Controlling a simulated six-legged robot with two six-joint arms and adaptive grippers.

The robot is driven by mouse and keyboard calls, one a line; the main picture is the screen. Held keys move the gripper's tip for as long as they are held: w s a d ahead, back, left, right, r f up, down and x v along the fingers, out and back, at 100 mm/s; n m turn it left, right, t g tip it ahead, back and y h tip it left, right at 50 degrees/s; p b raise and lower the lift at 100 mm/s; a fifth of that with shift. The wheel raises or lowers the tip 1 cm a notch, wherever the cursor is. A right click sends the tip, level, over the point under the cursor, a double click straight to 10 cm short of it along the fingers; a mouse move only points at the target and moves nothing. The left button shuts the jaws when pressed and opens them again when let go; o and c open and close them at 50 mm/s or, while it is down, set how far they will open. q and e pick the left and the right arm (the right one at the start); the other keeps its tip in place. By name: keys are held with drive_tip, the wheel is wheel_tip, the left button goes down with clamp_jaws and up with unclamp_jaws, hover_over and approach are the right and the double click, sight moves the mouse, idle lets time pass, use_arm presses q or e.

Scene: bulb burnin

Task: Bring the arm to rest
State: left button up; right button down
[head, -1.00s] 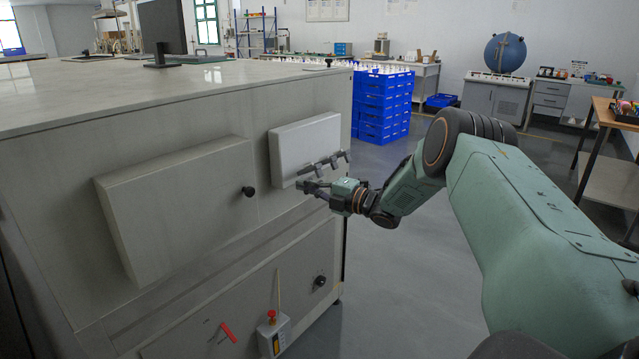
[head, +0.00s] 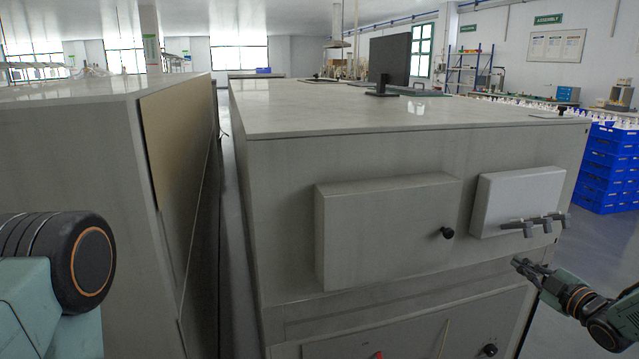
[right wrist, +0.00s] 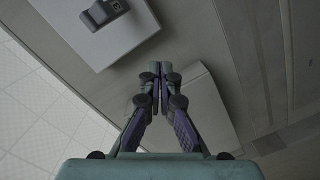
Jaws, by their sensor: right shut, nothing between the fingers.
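My right gripper (head: 522,266) is at the lower right of the head view, in front of the grey cabinet (head: 280,200). It is shut and empty, and its closed fingers also show in the right wrist view (right wrist: 161,68). It is below a white box (head: 490,200) on the cabinet front that carries a dark grey handle-like part (head: 533,224). In the right wrist view a pale panel with a dark fitting (right wrist: 105,12) lies ahead at the top. My left gripper is out of view; only part of my left arm shows at the left edge.
A large panel with a black knob (head: 447,233) stands out from the cabinet front. A second grey cabinet (head: 70,150) is at the left, across a narrow gap. A monitor (head: 390,58) stands on the cabinet top. Blue crates (head: 605,175) are stacked at the right.

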drive_tip(key=s+a+f+m+g+h, duration=0.1)
drive_tip(key=s+a+f+m+g, duration=0.7)
drive_tip(key=s+a+f+m, duration=0.7)
drive_tip(key=s+a+f+g, duration=0.2)
drive_tip(key=s+a+g, duration=0.1)
drive_tip(key=s, duration=0.8)
drive_tip(key=s+a+f+n+g+h, duration=0.1)
drive_tip(key=s+a, duration=0.4)
drive_tip(key=s, duration=0.6)
drive_tip(key=s+a+f+g, duration=0.4)
drive_tip(key=s+a, duration=0.1)
drive_tip(key=s, duration=0.6)
drive_tip(key=shift+g+h, duration=0.3)
drive_tip(key=shift+g, duration=0.1)
drive_tip(key=shift+s+a, duration=0.1)
